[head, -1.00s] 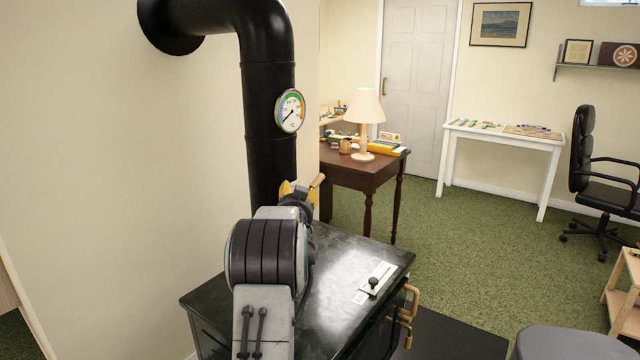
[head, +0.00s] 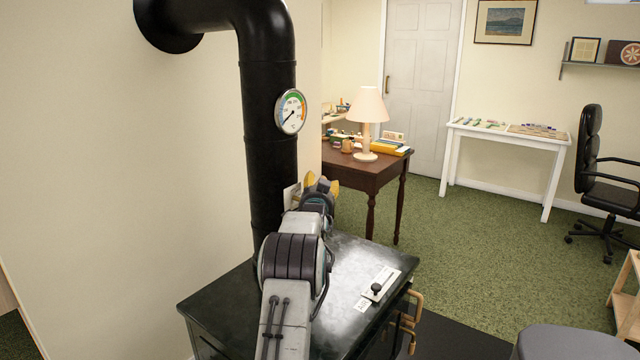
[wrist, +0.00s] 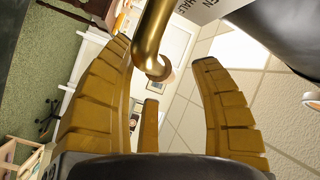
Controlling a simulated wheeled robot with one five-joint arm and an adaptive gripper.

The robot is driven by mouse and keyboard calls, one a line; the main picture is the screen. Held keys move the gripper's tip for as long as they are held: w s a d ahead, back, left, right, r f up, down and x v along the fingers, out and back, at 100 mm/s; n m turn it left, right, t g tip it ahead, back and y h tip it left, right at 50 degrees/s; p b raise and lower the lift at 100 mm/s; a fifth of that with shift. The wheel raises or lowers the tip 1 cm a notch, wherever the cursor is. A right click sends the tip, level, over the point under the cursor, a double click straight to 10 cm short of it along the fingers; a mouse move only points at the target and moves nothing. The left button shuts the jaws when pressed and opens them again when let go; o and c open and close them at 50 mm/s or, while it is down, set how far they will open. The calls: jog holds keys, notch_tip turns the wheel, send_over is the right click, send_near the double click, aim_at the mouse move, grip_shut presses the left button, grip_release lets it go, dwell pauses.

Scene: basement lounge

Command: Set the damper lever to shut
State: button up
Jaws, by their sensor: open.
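The damper lever (wrist: 151,35) shows in the wrist view as a brass rod with a rounded end, coming down from the top between my fingers. My gripper (wrist: 162,54) is open, with gold fingers on both sides of the rod; I cannot tell whether any touches it. A pale lettered plate (wrist: 232,8) is at the top right; its words are partly cut off. In the head view my gripper (head: 322,184) is beside the black stovepipe (head: 270,150) and hides the lever. A bit of pale plate (head: 291,194) shows there on the pipe.
The black stove (head: 345,262) stands under my arm, with a black-knobbed slide (head: 377,288) and brass handles (head: 408,318) at its right. A gauge (head: 291,111) is on the pipe. A brown desk (head: 372,170) with a lamp (head: 368,110) stands behind.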

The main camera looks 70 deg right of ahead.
jog(key=shift+w+d, duration=0.15)
jog(key=shift+d, duration=0.4)
jog(key=shift+o, duration=0.2)
grip_shut()
dwell(0.4)
